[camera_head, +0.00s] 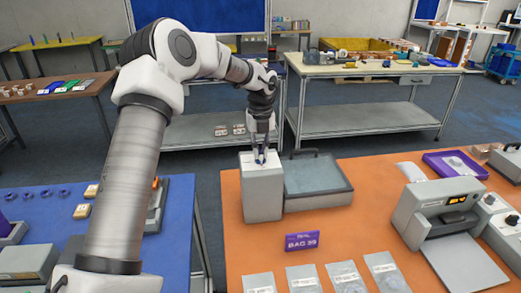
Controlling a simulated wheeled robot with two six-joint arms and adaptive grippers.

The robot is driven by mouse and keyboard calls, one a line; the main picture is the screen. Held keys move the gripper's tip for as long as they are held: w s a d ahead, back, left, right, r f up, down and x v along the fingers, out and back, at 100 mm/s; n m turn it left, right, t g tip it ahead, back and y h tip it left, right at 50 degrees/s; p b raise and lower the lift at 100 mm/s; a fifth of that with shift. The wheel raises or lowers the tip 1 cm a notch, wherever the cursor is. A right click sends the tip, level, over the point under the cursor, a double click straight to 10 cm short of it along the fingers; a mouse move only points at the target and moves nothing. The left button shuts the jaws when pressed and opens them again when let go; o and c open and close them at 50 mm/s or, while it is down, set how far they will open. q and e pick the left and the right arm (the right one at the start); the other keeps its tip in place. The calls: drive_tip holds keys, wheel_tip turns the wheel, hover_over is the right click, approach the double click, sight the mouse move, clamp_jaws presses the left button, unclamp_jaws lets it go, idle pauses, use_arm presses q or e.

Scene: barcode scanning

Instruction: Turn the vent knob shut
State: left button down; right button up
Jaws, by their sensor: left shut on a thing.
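The vent knob (260,160) is a small dark blue piece on top of a pale grey box (262,197) at the orange table's left back. My left gripper (260,155) reaches down from above and is shut on the knob, its fingers on both sides. The fingers hide most of the knob, so its angle cannot be told. A grey container (318,182) with a dark handle on its lid adjoins the box on the right. My right gripper is not in view.
A purple sign reading "BAG 99" (302,242) stands in front of the box. Several clear bags (300,278) lie along the front. A sealing machine (440,208) and a purple tray (456,163) are at right. The middle of the orange table is clear.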

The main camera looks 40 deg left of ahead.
sight(261, 152)
use_arm(q)
drive_tip(key=shift+s+f, duration=0.1)
drive_tip(key=shift+f, duration=0.1)
drive_tip(key=c, duration=1.2)
unclamp_jaws()
drive_tip(key=shift+r, duration=0.15)
wheel_tip(261, 152, up, 12)
